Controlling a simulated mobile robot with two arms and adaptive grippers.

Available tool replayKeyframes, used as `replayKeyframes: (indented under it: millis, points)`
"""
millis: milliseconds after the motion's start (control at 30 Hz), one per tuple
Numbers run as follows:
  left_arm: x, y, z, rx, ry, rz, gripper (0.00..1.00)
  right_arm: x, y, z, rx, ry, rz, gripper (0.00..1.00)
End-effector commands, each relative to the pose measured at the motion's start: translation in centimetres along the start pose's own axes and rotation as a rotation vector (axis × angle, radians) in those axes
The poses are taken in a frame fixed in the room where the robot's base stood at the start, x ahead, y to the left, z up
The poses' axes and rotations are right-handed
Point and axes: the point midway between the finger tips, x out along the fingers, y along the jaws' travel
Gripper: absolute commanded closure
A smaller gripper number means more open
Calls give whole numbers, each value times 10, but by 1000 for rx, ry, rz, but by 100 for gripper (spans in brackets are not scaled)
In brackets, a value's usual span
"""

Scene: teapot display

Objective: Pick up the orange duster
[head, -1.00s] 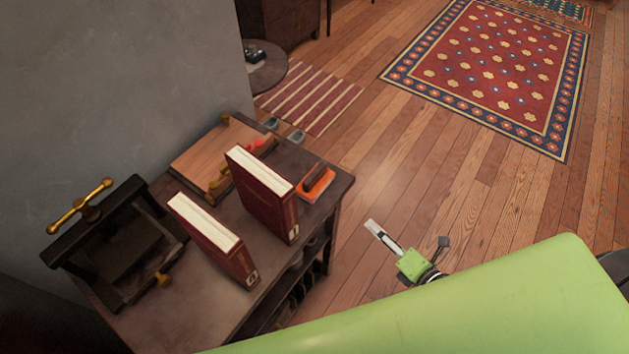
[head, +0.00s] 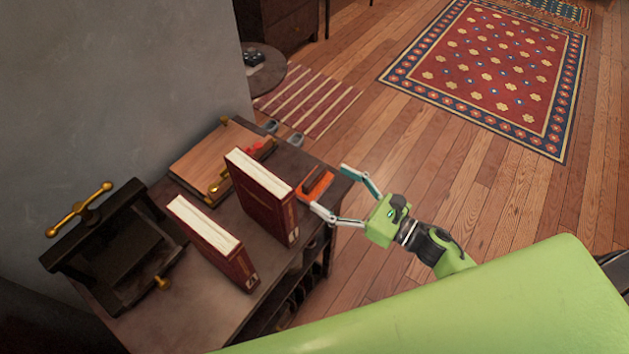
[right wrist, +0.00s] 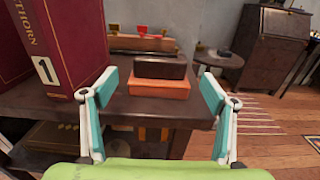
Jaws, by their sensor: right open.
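The orange duster (head: 316,186) with a dark brown top lies on the dark table near its right edge, beside a red book. In the right wrist view the duster (right wrist: 160,88) sits ahead, between my open fingers. My right gripper (head: 328,192) is open and empty, its fingers spread toward the duster; one fingertip is near the duster's front side, the other near the table's edge. In the head view the near finger covers a little of the duster's lower side. My left gripper is not in view.
Two red books stand upright on the table, the closer to the duster (head: 262,195) and another (head: 212,240). A wooden board (head: 215,160) lies behind them, and a black press (head: 115,245) stands at left. The floor right of the table (head: 340,305) is clear.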

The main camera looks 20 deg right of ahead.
Motion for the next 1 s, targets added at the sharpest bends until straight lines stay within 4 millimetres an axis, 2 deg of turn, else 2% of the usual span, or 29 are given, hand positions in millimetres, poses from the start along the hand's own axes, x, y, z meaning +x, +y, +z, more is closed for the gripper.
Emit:
replayKeyframes:
  millis: [400,667,700,800,867,1000]
  points:
    - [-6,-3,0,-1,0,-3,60,52,-1,1,1,-2,-1,22]
    - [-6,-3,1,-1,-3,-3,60,56,0,0,2,0,-1,22]
    - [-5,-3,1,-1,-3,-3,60,56,0,0,2,0,-1,24]
    - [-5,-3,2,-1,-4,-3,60,56,0,0,2,0,-1,50]
    - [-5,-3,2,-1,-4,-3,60,56,0,0,2,0,-1,64]
    - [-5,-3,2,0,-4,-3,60,56,0,0,1,0,-1,64]
